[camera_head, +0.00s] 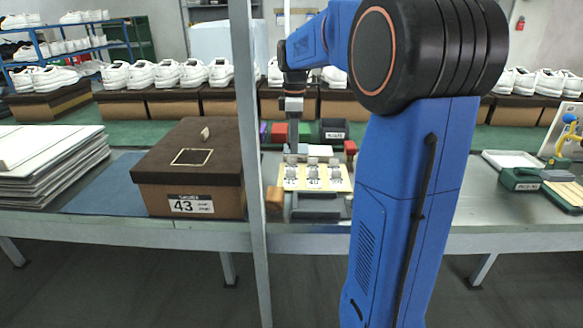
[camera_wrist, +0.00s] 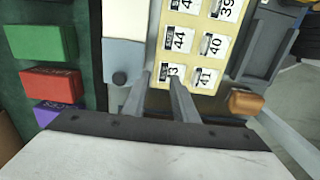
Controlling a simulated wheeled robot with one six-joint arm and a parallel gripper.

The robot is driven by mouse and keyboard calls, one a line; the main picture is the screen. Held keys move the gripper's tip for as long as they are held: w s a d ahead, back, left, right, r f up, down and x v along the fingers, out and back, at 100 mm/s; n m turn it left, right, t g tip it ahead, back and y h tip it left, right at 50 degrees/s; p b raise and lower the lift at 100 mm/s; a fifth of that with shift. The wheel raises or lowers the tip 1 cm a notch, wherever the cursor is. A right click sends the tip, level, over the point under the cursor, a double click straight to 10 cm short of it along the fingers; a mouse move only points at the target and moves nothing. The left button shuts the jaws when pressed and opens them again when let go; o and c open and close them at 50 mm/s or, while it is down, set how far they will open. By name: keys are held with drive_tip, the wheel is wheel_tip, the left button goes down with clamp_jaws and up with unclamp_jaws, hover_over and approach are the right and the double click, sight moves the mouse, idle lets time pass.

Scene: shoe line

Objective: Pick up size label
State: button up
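A cream label board (camera_head: 314,176) with several white size labels lies on the table in the head view. In the wrist view the board (camera_wrist: 190,22) shows labels reading 44 (camera_wrist: 179,39), 40 (camera_wrist: 213,44), 39 and 41 (camera_wrist: 206,77). Another label (camera_wrist: 174,71), its number partly hidden and ending in 3, is at the near edge by my fingertips. My gripper (camera_wrist: 163,84) has its two fingers apart with a narrow gap, reaching to that label. In the head view my gripper (camera_head: 293,147) points down at the back left of the board. Contact with the label cannot be told.
A brown shoebox (camera_head: 188,167) labelled 43 stands left of the board. Coloured blocks, including a green one (camera_wrist: 48,42) and a red one (camera_wrist: 51,85), sit beside it. A brown block (camera_wrist: 245,102) is close by. A grey post (camera_head: 249,160) stands in front.

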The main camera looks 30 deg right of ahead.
sight(292, 165)
drive_tip(key=f, duration=0.3)
drive_tip(key=shift+w+a+f, duration=0.25)
drive_tip(key=shift+a, duration=0.1)
drive_tip(key=shift+f, duration=0.75)
clamp_jaws()
